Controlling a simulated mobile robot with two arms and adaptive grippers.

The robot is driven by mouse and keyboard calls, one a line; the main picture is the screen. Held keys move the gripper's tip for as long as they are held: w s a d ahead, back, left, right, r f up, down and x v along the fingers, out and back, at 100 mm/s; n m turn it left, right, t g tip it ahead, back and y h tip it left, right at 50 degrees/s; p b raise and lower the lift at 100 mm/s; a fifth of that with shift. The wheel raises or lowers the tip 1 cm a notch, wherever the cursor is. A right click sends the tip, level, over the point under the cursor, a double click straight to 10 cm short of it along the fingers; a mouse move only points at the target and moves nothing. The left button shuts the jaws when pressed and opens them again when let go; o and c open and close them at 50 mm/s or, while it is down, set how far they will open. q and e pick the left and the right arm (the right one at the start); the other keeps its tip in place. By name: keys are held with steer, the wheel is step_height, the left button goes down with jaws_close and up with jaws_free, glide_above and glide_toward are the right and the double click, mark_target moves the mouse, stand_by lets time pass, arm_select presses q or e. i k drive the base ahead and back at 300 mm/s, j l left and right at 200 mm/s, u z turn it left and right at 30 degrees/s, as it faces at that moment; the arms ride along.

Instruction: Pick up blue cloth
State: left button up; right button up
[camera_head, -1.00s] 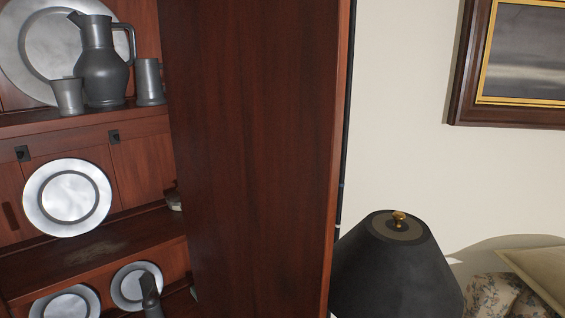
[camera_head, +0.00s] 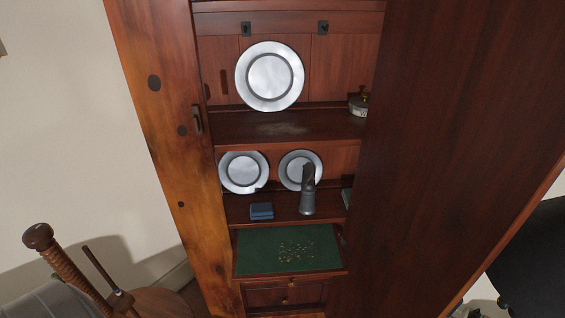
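A small blue block-like item (camera_head: 262,211), which looks like the folded blue cloth, lies on a lower shelf of the wooden cabinet. It sits left of a dark pewter jug (camera_head: 307,196) and in front of a pewter plate (camera_head: 243,172). At this size I cannot tell its fabric. Neither of my grippers shows in the head view.
The open cabinet door (camera_head: 440,140) blocks the right side. A green pull-out surface (camera_head: 260,250) with small scattered bits lies below the shelf. A wooden chair (camera_head: 75,275) is at lower left.

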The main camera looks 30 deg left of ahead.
mark_target(260, 210)
steer(key=u, duration=1.15)
